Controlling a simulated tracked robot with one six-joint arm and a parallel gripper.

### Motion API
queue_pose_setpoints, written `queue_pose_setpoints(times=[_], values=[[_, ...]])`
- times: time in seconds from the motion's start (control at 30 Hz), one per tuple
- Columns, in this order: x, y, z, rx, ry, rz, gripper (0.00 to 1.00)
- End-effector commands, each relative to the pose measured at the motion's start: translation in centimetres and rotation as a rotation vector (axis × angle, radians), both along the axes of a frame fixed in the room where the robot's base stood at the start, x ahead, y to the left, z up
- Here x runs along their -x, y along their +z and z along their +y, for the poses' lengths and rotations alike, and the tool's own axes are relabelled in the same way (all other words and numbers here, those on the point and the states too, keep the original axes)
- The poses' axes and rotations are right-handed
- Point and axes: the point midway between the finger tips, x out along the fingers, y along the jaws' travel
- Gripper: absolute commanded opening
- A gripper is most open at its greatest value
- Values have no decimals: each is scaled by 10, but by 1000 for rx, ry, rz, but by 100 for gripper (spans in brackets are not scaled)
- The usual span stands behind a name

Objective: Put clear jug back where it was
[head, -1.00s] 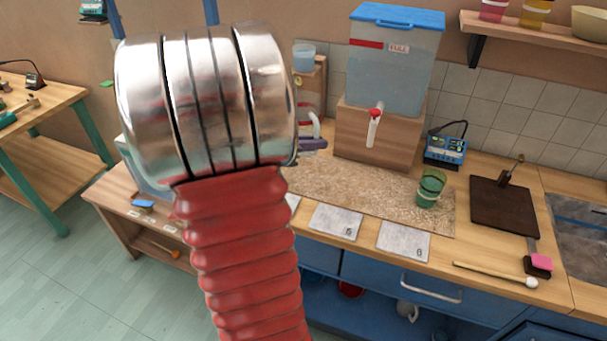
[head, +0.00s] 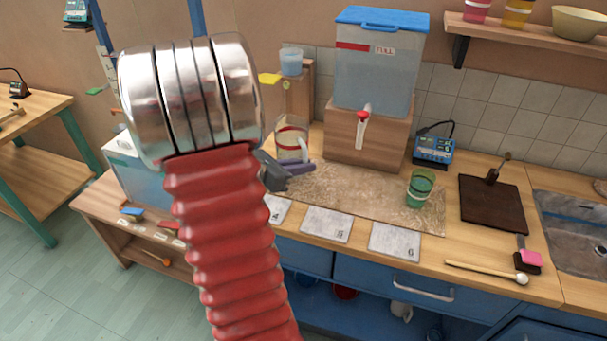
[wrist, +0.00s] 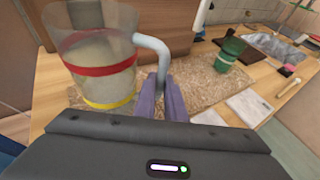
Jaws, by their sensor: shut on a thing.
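The clear jug (head: 291,141) stands upright, left of the water dispenser's wooden stand, at the back of the counter. In the wrist view the jug (wrist: 98,82) has a red band, a yellow band lower down and a pale curved handle. My gripper (wrist: 166,98) has its purple fingers shut on the handle's lower end. In the head view my gripper (head: 297,168) shows beside the jug, partly hidden behind my arm. Whether the jug's base touches the counter is hard to tell.
The water dispenser (head: 378,65) stands on a wooden block right of the jug. A green cup (head: 420,188) stands on the speckled mat (head: 350,195). Numbered cards (head: 326,224) lie along the front. A small shelf stand (head: 294,90) with a pale tub is behind.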

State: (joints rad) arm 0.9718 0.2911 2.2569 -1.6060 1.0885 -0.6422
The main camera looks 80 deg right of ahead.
Motion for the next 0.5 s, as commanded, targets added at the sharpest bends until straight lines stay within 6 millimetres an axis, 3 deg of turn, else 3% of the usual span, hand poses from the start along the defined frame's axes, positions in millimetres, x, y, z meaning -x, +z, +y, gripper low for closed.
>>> queue_pose_setpoints(times=[0.23, 0.5], values=[[0, -28, 0, -3, 0, 2, 0], [0, -33, 0, 0, -1, 0, 0]])
